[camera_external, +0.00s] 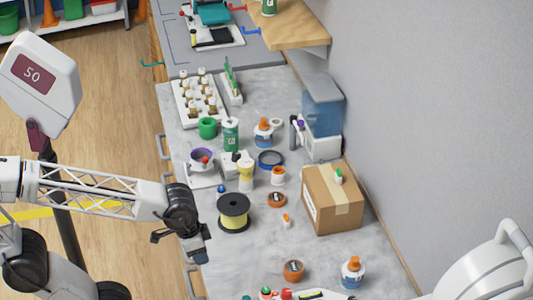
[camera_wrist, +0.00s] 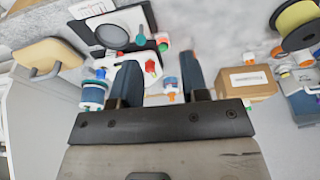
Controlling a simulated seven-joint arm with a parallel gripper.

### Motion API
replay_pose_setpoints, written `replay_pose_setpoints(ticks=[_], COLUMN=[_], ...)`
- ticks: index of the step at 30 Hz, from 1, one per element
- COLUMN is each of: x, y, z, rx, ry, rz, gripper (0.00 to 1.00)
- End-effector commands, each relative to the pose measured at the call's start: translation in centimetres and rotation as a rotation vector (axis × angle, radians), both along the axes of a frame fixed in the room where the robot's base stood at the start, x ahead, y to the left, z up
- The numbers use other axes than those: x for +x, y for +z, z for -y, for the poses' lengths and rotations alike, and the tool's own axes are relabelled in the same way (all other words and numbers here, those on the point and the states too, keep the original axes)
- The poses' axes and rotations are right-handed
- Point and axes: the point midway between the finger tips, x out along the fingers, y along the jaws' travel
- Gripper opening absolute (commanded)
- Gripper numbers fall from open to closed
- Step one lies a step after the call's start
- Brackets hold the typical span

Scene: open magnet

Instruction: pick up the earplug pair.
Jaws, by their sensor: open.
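I cannot clearly make out the earplug pair. A small orange and white piece (camera_external: 286,219) lies on the grey counter (camera_external: 250,262) to the right of the spool and may be it, but it is too small to be sure. My gripper (camera_external: 181,240) is at the counter's left edge, left of and below the spool, away from that piece. In the wrist view my gripper (camera_wrist: 163,64) shows two dark fingers apart with nothing held. A small blue and orange bottle (camera_wrist: 170,84) shows in the gap, farther off.
A yellow spool (camera_external: 233,212) stands near my gripper. A cardboard box (camera_external: 332,198) is at right, with a small green and white item (camera_external: 339,174) on top. An orange tape roll (camera_external: 293,270) and a glue bottle (camera_external: 352,272) are in front. Bottles and cups crowd the back.

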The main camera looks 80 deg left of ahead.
Motion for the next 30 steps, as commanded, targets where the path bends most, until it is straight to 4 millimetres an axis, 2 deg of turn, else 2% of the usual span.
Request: replay_pose_setpoints(ticks=[5,7,19,23,30], x=[0.0,0.0,0.5,1.7,6.1], y=[0.0,0.0,0.1,0.2,0.4], z=[0.0,0.0,-0.2,-0.6,-2.4], rx=[0.000,0.000,0.005,0.018,0.060], ry=[-0.001,-0.001,-0.017,-0.057,-0.212], rz=[0.000,0.000,-0.004,-0.011,-0.041], gripper=[0.41,0.47,0.47,0.47,0.47])
